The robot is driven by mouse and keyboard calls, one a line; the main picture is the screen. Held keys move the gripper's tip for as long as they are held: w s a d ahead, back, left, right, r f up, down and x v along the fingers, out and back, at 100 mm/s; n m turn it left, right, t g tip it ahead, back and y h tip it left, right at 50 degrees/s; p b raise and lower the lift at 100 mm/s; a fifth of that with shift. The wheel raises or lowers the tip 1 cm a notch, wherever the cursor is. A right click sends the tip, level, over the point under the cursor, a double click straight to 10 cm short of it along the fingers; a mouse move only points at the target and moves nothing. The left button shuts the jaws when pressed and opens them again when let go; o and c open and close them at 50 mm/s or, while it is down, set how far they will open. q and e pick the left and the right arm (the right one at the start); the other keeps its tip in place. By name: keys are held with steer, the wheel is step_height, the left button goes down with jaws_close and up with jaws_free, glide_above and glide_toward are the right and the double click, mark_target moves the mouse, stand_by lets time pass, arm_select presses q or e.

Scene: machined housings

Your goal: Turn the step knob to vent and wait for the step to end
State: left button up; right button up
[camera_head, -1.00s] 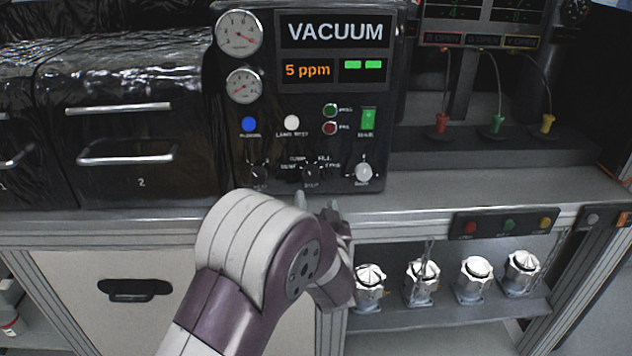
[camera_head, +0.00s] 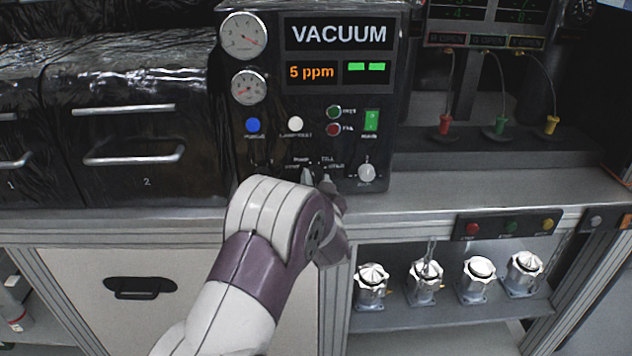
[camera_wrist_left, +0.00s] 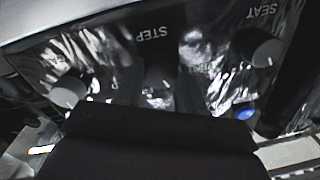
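The control panel (camera_head: 275,145) is black, and its display (camera_head: 338,34) reads VACUUM with 5 ppm below. The step knob shows in the left wrist view (camera_wrist_left: 158,90), under the upside-down STEP label. In the head view my left gripper (camera_head: 317,178) reaches the panel's lower middle and mostly hides this knob. In the left wrist view my dark fingers (camera_wrist_left: 157,92) stand apart, one on each side of the knob, with a small gap visible. I cannot tell which mark the knob points to. My right gripper is not in view.
A pale knob (camera_head: 367,173) sits right of the step knob. The SEAT knob (camera_wrist_left: 262,48) is on its other side. A blue button (camera_head: 253,125), a white button (camera_head: 295,124) and a green switch (camera_head: 371,121) are above. Silver housings (camera_head: 425,280) stand on the shelf below.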

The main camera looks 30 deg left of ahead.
arm_select(q)
steer(key=n+b, duration=0.3)
steer(key=n, duration=0.1)
steer(key=shift+f+b, duration=0.2)
steer(key=shift+b, duration=0.15)
steer(key=n+b, duration=0.2)
steer(key=n, duration=0.1)
steer(key=shift+r+n+h+b, duration=0.1)
steer(key=shift+n+h+b, duration=0.2)
steer(key=shift+b, duration=0.05)
steer(key=shift+r+n+b, duration=0.1)
steer(key=shift+n+b, duration=0.25)
steer(key=shift+n, duration=0.25)
steer(key=o, duration=1)
steer(key=shift+o, duration=0.2)
steer(key=shift+r, duration=0.1)
steer(key=shift+d, duration=0.1)
